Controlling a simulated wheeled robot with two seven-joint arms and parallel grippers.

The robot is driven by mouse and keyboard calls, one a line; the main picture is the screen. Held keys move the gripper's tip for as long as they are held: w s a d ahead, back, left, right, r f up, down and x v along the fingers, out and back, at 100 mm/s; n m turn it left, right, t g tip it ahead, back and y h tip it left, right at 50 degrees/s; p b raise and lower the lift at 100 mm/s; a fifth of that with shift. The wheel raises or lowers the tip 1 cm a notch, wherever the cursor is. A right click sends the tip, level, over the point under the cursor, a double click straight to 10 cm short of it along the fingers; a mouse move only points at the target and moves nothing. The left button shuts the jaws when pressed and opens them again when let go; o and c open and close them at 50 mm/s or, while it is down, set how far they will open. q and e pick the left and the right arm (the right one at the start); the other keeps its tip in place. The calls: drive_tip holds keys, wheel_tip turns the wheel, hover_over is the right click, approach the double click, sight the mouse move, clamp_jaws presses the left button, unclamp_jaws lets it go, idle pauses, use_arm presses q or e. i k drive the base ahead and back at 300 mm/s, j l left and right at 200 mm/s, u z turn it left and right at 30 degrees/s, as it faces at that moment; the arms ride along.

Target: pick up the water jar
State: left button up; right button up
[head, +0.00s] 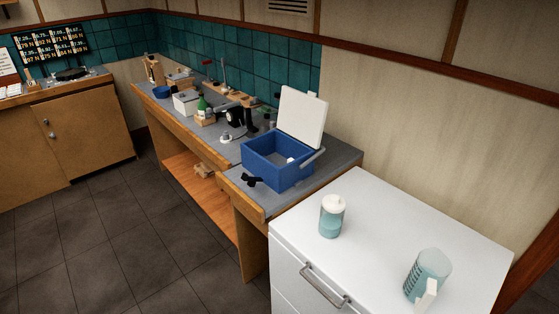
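Two clear vessels with bluish contents stand upright on the white cabinet top. One is a small round jar (331,221) with a white lid, near the cabinet's left side. The other is a larger open jug (430,268) with dark measuring marks and a white handle, near the front right. I cannot tell for certain which of the two is the water jar. They stand well apart and nothing touches either. Neither of my grippers shows in the head view.
The white cabinet (385,215) has clear room between and behind the vessels, and a metal handle (325,288) on its front. Beyond it, a grey-topped bench (335,164) holds an open blue cooler (279,165) with its white lid raised. The tiled floor at left is clear.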

sight(330, 225)
drive_tip(key=z, duration=0.4)
drive_tip(key=i+j+z, duration=0.1)
drive_tip(key=j+z, duration=0.15)
drive_tip(key=z, duration=0.2)
drive_tip(key=j+z, duration=0.3)
drive_tip(key=z, duration=0.15)
drive_tip(key=j+z, duration=0.3)
drive_tip(key=z, duration=0.15)
drive_tip(key=j+z, duration=0.3)
drive_tip(key=z, duration=0.15)
